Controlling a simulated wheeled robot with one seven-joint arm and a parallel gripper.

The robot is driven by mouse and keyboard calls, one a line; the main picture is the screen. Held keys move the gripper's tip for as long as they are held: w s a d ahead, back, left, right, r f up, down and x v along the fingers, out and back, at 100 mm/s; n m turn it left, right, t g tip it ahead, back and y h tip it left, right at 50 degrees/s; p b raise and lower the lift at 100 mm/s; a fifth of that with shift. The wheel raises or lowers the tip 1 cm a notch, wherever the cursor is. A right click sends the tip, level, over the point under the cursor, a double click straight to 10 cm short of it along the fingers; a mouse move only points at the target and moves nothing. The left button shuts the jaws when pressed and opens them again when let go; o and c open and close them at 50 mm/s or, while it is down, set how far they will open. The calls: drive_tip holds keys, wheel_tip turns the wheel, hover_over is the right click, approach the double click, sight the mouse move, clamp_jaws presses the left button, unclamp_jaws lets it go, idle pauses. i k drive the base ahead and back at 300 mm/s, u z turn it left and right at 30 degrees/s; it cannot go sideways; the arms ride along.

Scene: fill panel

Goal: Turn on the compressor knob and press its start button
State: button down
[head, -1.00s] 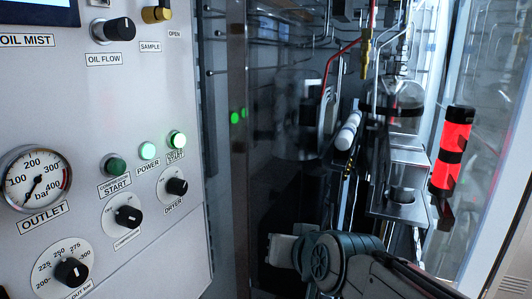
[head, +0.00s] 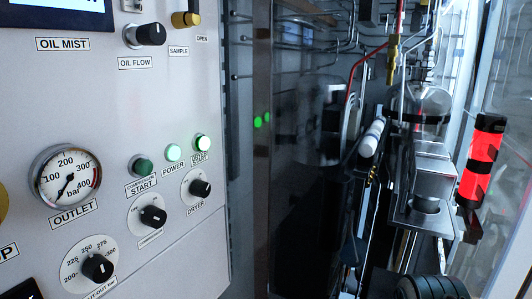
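The compressor knob (head: 153,216) is a black rotary knob on a white dial, low on the panel at left, with a small label under it. The compressor start button (head: 142,166) is a dark green round button above the knob, labelled START; it looks unlit. Nothing touches the knob or the button.
The dryer knob (head: 200,188), cut-out knob (head: 98,267) and outlet gauge (head: 66,176) are near. Pipework and a red cylinder (head: 481,158) stand at right.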

sight(153, 217)
drive_tip(key=u, duration=1.6)
